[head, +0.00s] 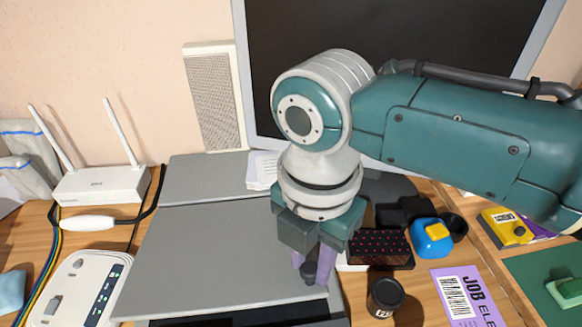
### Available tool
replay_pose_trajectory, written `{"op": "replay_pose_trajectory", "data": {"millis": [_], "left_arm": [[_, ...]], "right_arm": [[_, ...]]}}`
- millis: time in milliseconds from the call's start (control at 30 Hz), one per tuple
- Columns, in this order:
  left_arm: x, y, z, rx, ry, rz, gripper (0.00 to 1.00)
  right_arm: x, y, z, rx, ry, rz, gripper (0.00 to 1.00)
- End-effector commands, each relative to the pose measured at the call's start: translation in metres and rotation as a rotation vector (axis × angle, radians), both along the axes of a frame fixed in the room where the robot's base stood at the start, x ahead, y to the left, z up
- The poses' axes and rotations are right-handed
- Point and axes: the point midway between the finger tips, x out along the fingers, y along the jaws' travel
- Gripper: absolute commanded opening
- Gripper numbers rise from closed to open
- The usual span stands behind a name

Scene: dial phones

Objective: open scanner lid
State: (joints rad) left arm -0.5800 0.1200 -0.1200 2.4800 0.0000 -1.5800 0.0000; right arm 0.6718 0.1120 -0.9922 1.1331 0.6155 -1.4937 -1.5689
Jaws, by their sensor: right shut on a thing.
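The scanner has a flat grey lid (205,255) in the lower middle of the head view. A dark scanner body (250,318) shows below the lid's front edge, and the lid looks slightly raised there. My right gripper (312,268) points down at the lid's right front part. Its purple fingers are shut on a small dark piece that appears to belong to the lid; the contact is partly hidden by the gripper. My left gripper is not in view.
A monitor (300,60) and a speaker (213,95) stand behind. A white router (103,184) and a white device (80,290) are at left. A dark cup (385,297), a dotted box (380,248) and a blue-yellow object (431,238) crowd the right side.

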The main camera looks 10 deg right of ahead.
Motion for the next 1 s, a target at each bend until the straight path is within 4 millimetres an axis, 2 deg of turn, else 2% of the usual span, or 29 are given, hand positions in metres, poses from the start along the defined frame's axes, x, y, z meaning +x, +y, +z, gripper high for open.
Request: {"op": "replay_pose_trajectory", "data": {"millis": [33, 100, 400, 633, 1000], "left_arm": [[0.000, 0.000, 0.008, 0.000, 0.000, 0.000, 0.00], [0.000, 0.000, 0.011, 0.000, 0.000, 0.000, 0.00], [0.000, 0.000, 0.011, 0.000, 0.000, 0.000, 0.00], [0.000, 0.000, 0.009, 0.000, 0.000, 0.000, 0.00], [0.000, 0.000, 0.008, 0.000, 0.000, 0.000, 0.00]], "right_arm": [[0.011, 0.001, 0.015, 0.003, -0.024, -0.001, 0.00], [0.018, 0.000, 0.023, 0.003, -0.027, -0.001, 0.00], [0.043, 0.000, 0.049, 0.004, -0.029, -0.002, 0.00], [0.053, 0.001, 0.059, 0.005, -0.029, 0.000, 0.00], [0.055, 0.001, 0.060, 0.005, -0.026, 0.001, 0.00]]}}
